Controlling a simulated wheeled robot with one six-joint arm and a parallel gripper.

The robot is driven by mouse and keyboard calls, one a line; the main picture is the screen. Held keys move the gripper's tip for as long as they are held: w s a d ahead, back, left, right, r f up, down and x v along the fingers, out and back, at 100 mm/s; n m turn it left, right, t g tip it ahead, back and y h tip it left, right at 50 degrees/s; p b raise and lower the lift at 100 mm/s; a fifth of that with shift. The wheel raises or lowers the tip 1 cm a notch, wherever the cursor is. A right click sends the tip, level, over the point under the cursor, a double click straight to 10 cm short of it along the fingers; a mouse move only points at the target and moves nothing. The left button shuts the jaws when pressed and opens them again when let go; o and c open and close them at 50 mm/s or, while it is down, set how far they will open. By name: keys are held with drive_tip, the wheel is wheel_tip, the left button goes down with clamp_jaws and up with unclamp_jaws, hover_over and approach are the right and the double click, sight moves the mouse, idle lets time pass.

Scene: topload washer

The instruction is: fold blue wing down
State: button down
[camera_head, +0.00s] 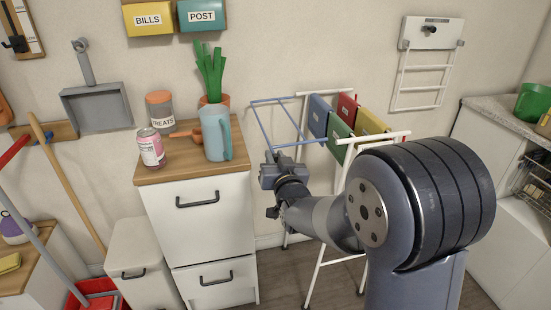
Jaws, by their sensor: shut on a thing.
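The blue wing (261,126) is a thin blue bar frame on the left side of the white drying rack (372,137). It sticks out to the left, roughly level, from the rack's top. My gripper (269,158) is at the wing's near outer corner and is shut on it. The fingertips are small and partly hidden by the gripper body, so the exact grip point is unclear. My arm reaches in from the right and covers part of the rack's lower frame and legs.
Blue (319,115), red (347,107), green (340,136) and yellow (371,122) cloths hang on the rack. A white drawer cabinet (202,220) stands left of it, with a light blue pitcher (215,135) on top. Some bare floor shows between cabinet and rack.

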drive_tip(key=shift+d+r+m+b, duration=0.1)
drive_tip(key=shift+r+m+b, duration=0.85)
drive_tip(key=shift+r, duration=0.75)
drive_tip(key=c, duration=1.3)
unclamp_jaws()
drive_tip(key=v, duration=1)
drive_tip(key=shift+s, duration=0.35)
drive_tip(key=shift+d+f+b, duration=0.1)
drive_tip(key=shift+d+b, duration=0.05)
drive_tip(key=shift+b, duration=0.15)
